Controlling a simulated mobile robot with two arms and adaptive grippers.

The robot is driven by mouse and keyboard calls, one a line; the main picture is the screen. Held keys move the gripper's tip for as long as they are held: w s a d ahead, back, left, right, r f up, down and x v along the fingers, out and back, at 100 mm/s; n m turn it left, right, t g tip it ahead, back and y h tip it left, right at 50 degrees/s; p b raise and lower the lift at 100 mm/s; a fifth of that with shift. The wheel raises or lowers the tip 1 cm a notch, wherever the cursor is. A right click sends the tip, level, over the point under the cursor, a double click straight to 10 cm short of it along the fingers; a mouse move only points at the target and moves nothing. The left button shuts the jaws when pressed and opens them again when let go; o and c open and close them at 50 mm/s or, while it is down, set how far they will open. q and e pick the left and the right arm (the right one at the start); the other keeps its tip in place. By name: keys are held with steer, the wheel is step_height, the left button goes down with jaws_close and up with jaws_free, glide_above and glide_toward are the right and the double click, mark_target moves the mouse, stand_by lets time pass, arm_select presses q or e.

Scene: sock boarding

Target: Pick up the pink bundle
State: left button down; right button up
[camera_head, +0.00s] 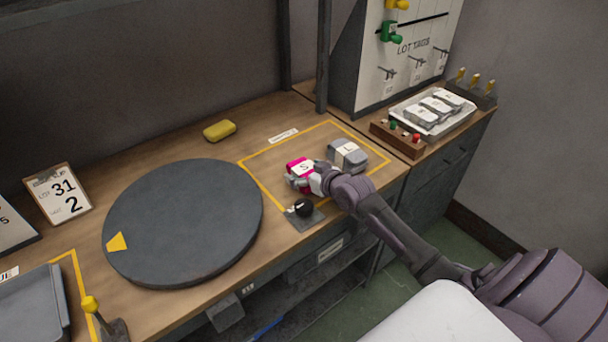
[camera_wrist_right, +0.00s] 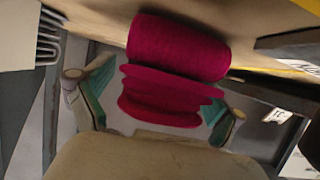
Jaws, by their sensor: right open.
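The pink bundle (camera_head: 296,163) with a white "S" label lies inside the yellow-outlined area of the bench. My right gripper (camera_head: 306,182) is at its near right side and hides part of it. In the right wrist view the bundle (camera_wrist_right: 178,45) shows as a deep pink roll with folded layers below. The open fingers of my right gripper (camera_wrist_right: 155,98), with teal pads, stand on either side of the folded layers. I cannot tell whether either pad touches. My left gripper is not in view.
A grey bundle (camera_head: 347,152) labelled "L" sits close to the right of the pink one. A black knob (camera_head: 303,208) stands at the front edge.

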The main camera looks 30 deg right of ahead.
steer(key=shift+s, duration=0.1)
steer(key=c, duration=1.2)
steer(key=shift+r, duration=0.1)
